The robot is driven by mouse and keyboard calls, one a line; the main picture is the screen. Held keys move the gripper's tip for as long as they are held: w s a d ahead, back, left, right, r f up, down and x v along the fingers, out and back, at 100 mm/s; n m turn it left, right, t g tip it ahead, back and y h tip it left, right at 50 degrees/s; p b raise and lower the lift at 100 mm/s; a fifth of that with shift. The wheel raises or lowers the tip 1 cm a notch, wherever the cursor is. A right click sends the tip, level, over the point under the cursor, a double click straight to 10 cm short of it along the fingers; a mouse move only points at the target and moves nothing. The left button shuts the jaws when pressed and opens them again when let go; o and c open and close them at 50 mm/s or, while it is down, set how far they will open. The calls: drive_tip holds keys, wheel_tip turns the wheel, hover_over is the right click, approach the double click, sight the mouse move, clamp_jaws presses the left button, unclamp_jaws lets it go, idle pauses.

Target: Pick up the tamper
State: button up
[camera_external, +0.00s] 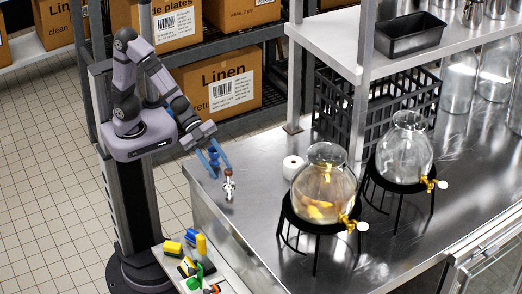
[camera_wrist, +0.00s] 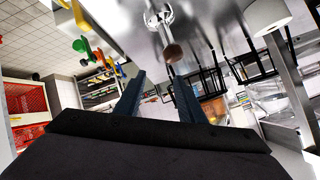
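What I take for the tamper (camera_external: 229,187) stands on the steel counter, near its left edge. It has a shiny silver body and a brown knob at the top. In the wrist view the tamper (camera_wrist: 158,17) is at the top centre, its brown knob pointing towards the fingers. My gripper (camera_external: 220,171) is close beside and above the knob, with its blue fingers spread. In the wrist view the gripper (camera_wrist: 161,78) is open and nothing shows between its fingers. The knob appears just beyond the fingertips; contact cannot be made out.
A glass dispenser (camera_external: 322,185) on a black stand is right of the tamper, with a second dispenser (camera_external: 406,150) behind it. A white roll (camera_external: 293,168) stands between. The counter (camera_external: 240,212) around the tamper is clear.

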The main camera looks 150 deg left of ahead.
sight(229, 183)
drive_tip(key=shift+s+a+f+m+t+h+b, duration=0.1)
drive_tip(key=shift+s+a+m+t+h+b, duration=0.15)
drive_tip(key=shift+a+t+h+b, duration=0.3)
drive_tip(key=shift+s+a+f+m+t+h+b, duration=0.15)
drive_tip(key=shift+a+m+t+h+b, duration=0.15)
drive_tip(key=shift+a, duration=0.4)
drive_tip(key=s+h, duration=0.1)
drive_tip(key=s+m+h+b, duration=0.1)
drive_tip(key=s+h, duration=0.1)
drive_tip(key=s, duration=0.1)
drive_tip(key=shift+d+f+m+h, duration=0.25)
drive_tip(key=shift+f, duration=0.05)
drive_tip(key=a+f+n, duration=0.1)
drive_tip(key=s+a+n+b, duration=0.1)
drive_tip(key=n, duration=0.1)
drive_tip(key=a+f+n+y, duration=0.1)
drive_tip(key=n, duration=0.1)
drive_tip(key=shift+s+f, duration=0.25)
drive_tip(key=shift+f, duration=0.1)
drive_tip(key=shift+b+x, duration=0.5)
drive_tip(key=shift+x, duration=3.15)
drive_tip(key=shift+d+r, duration=0.15)
drive_tip(key=shift+c, duration=0.4)
clamp_jaws()
